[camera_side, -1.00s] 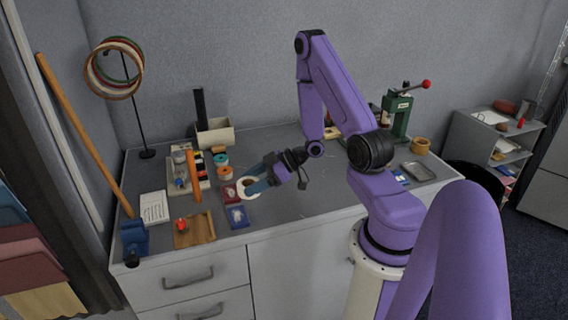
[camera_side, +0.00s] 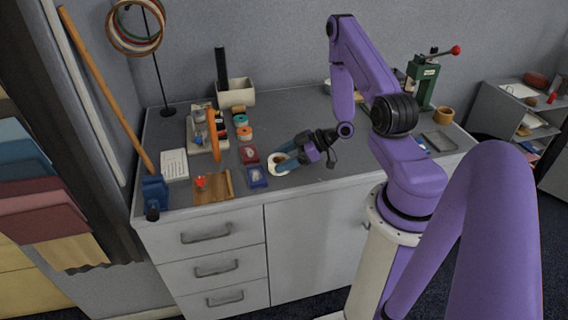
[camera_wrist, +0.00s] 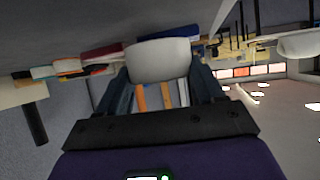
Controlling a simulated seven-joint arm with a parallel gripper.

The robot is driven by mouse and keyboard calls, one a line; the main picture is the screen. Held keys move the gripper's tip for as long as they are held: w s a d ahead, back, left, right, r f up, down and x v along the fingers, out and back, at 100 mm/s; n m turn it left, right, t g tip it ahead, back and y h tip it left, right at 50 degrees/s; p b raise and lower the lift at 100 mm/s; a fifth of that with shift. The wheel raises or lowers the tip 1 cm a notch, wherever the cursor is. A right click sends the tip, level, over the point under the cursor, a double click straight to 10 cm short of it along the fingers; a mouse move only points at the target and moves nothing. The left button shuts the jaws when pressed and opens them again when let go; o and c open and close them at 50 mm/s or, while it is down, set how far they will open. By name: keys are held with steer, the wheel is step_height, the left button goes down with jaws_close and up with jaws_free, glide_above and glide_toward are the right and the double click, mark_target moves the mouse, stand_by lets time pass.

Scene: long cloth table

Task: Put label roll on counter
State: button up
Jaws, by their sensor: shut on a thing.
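The label roll (camera_side: 277,170) is a white ring, held at the left end of my arm in the side view. My gripper (camera_side: 284,162) has blue fingers and is shut on it. In the wrist view the roll (camera_wrist: 158,60) shows as a pale cylinder between the two fingers. The roll is low over the grey counter (camera_side: 330,172), right of the red and blue packets. I cannot tell whether its underside touches the counter.
A red packet (camera_side: 250,154) and a blue packet (camera_side: 257,177) lie just left of the roll. Orange and teal spools (camera_side: 242,127), a wooden board (camera_side: 213,188) and a blue vise (camera_side: 154,192) are farther left.

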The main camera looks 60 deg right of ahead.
steer(key=shift+f, duration=1.15)
steer(key=o, duration=1.1)
steer(key=shift+f, duration=0.1)
steer(key=shift+c, duration=0.2)
